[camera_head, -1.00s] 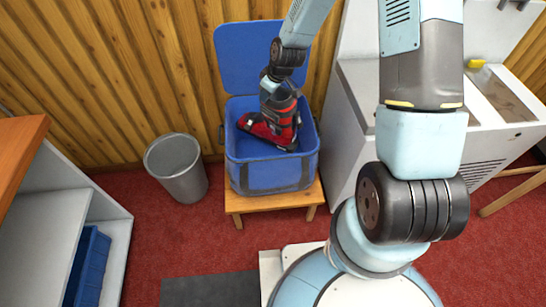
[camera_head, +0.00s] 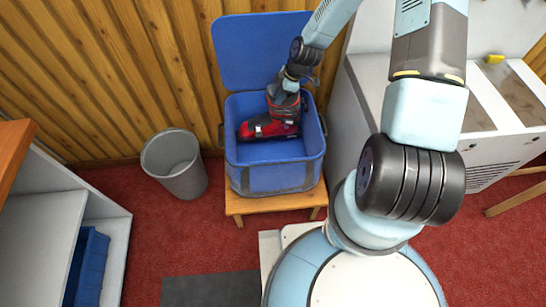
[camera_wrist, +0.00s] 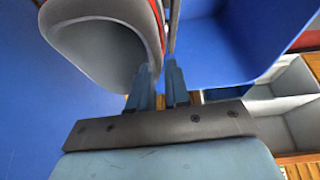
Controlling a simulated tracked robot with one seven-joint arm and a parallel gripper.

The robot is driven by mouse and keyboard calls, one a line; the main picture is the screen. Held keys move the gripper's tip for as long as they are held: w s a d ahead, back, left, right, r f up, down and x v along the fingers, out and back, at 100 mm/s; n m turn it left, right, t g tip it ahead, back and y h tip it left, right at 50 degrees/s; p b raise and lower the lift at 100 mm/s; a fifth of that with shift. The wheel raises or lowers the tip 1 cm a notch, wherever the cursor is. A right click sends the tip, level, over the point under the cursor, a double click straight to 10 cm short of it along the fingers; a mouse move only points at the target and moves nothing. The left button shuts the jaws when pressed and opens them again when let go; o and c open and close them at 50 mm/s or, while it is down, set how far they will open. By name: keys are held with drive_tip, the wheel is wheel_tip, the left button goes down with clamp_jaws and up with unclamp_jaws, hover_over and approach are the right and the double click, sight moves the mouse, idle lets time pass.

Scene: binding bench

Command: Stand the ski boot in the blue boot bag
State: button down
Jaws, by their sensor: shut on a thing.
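The ski boot (camera_head: 265,128) is red and black, and is inside the open blue boot bag (camera_head: 262,178). It looks roughly upright with its toe to the left, nearer the bag's back side. Whether its sole touches the bag floor I cannot tell. My gripper (camera_wrist: 160,78) is shut on the boot's upper cuff edge, coming from above. In the wrist view the boot's grey lining (camera_wrist: 105,45) shows left of the fingers, and the bag's blue inside shows right. In the head view my wrist hides the cuff and fingertips.
The bag stands on a low wooden stool (camera_head: 275,203), its lid (camera_head: 255,50) raised against the plank wall. A grey bin (camera_head: 175,165) stands left of it. A white cabinet (camera_head: 365,105) is close on the right. A shelf unit with a blue crate (camera_head: 88,265) is far left.

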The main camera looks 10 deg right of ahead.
drive_tip(key=shift+w+d+r, duration=0.2)
drive_tip(key=shift+d+r, duration=0.1)
wheel_tip(320, 180, down, 10)
idle(0.8)
drive_tip(key=c, duration=1.1)
unclamp_jaws()
drive_tip(key=shift+d, duration=0.1)
